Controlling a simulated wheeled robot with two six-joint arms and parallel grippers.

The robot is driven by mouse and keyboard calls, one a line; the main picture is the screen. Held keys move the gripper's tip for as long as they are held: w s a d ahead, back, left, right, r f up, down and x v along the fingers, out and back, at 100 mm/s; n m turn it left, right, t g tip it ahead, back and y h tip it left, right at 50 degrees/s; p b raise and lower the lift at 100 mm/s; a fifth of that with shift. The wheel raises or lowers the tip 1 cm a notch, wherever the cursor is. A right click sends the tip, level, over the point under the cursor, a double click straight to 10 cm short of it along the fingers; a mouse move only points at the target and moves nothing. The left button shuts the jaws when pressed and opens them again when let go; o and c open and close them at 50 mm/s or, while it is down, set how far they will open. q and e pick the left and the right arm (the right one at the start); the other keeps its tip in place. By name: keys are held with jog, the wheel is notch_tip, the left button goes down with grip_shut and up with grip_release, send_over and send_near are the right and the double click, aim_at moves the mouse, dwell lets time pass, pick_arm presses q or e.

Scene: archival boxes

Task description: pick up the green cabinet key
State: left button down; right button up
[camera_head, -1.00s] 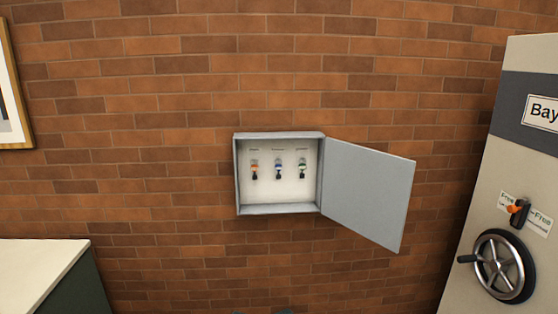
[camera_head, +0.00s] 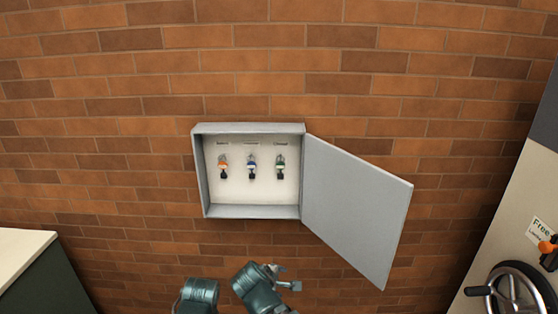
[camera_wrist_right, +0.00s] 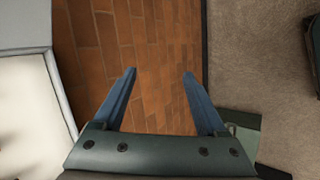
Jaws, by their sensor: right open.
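The green cabinet key (camera_head: 281,165) hangs on the right inside the open grey key cabinet (camera_head: 250,212) on the brick wall, with a dark lower part under its green band. A blue-banded key (camera_head: 252,165) hangs in the middle and an orange-banded key (camera_head: 223,164) on the left. My right gripper (camera_wrist_right: 160,73) is open and empty in the right wrist view, its two blue fingers apart. In the head view, teal parts of my arm show below the cabinet, apart from the keys. My left gripper is not visible.
The cabinet door (camera_head: 356,210) stands open to the right, beside the keys. A cabinet with a handwheel (camera_head: 512,292) stands at the right edge. A white-topped counter (camera_head: 22,250) is at lower left. The wall below the key cabinet is bare.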

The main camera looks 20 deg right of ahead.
jog(key=w+d+r+n+t+h+p, duration=0.1)
jog(key=w+d+r+n+t, duration=0.1)
jog(key=w+r+n+t, duration=0.3)
jog(key=w+d+r+n+h+p, duration=0.1)
jog(key=w+d+r+n+p, duration=0.15)
jog(key=r, duration=0.45)
jog(key=n+t+y+p, duration=0.2)
jog(key=n+t, duration=0.4)
jog(key=n, duration=1)
send_near(280, 166)
jog(key=shift+x, duration=4.6)
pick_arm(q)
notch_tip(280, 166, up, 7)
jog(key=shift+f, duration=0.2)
pick_arm(e)
jog(key=shift+s, duration=0.1)
grip_shut()
